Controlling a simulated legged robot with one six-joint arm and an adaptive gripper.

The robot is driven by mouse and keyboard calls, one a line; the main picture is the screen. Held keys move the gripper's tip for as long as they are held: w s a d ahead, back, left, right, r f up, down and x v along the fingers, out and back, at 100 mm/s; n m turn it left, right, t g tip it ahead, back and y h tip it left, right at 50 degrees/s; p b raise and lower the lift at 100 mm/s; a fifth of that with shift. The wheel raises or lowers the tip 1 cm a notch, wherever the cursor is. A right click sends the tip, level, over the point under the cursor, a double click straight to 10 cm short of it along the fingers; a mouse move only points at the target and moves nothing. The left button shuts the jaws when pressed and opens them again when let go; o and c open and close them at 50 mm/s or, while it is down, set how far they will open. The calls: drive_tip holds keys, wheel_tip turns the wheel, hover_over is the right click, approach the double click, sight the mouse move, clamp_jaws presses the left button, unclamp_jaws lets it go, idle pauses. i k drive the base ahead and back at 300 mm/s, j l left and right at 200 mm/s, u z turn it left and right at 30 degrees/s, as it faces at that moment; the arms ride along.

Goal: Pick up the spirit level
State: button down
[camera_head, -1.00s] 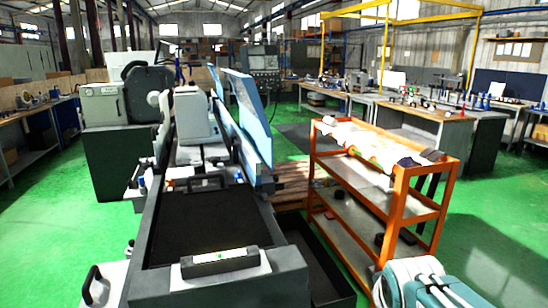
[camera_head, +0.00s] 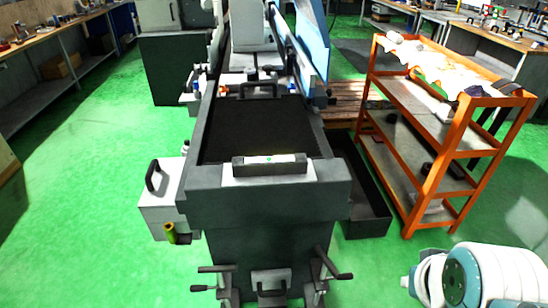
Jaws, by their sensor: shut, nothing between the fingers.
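The spirit level (camera_head: 269,163) is a dark grey bar with a light top and a small green vial. It lies lengthwise across the picture on a light plate at the near end of the grey grinder bed (camera_head: 330,188). Part of my own white and teal arm shows at the lower right, well apart from the level. My gripper is not in view.
An orange shelf trolley (camera_head: 455,140) with cloths and tools stands to the right. A dark tray (camera_head: 365,205) lies on the floor beside the machine. A white box with a black handle (camera_head: 158,200) is left of it. Levers (camera_head: 325,265) stick out in front. Green floor is open at left.

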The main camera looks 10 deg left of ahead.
sight(293, 163)
drive_tip(key=i+j+u, duration=0.55)
drive_tip(key=i+j, duration=0.15)
drive_tip(key=i, duration=0.05)
